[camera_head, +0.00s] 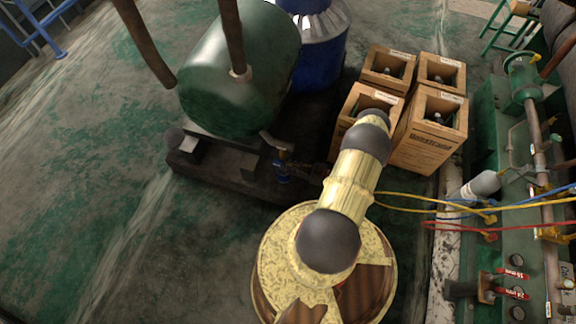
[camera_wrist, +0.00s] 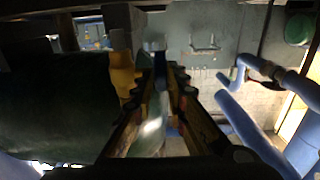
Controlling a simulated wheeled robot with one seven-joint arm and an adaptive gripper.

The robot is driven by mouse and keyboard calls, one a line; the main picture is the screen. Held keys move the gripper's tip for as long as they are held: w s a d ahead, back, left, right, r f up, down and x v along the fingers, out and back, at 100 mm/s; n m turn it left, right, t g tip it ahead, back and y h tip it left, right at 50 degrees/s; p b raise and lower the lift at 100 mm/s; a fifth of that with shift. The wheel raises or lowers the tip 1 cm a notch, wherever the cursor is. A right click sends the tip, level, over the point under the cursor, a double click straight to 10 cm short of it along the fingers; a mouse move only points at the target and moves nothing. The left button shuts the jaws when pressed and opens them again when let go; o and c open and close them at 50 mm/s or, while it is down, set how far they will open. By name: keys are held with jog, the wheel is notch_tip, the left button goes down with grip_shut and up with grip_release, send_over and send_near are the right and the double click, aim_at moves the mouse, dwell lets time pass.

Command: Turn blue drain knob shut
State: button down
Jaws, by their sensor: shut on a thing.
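The blue drain knob (camera_head: 282,178) shows small in the head view, low on the short drain pipe (camera_head: 277,145) under the green tank (camera_head: 235,75). My gripper (camera_head: 292,168) reaches it from the right, dark against the dark stand and hard to make out. In the wrist view the two toothed fingers of my gripper (camera_wrist: 161,68) come together around a narrow bluish piece, which I take to be the knob (camera_wrist: 159,66). The fingers hide most of it, and its turn angle cannot be told.
A dark stand (camera_head: 225,172) carries the tank. A blue drum (camera_head: 322,60) stands behind. Several wooden crates (camera_head: 430,130) stand right of my arm. Yellow, blue and red hoses run to the green panel (camera_head: 500,215) at right. Blue pipes (camera_wrist: 245,125) lie right of the fingers.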

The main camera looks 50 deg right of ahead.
jog(key=shift+f, duration=0.1)
dwell(0.3)
jog(key=c, duration=2.1)
grip_release()
jog(key=shift+o, duration=0.2)
jog(key=v, duration=1.2)
jog(key=shift+w+d, duration=0.1)
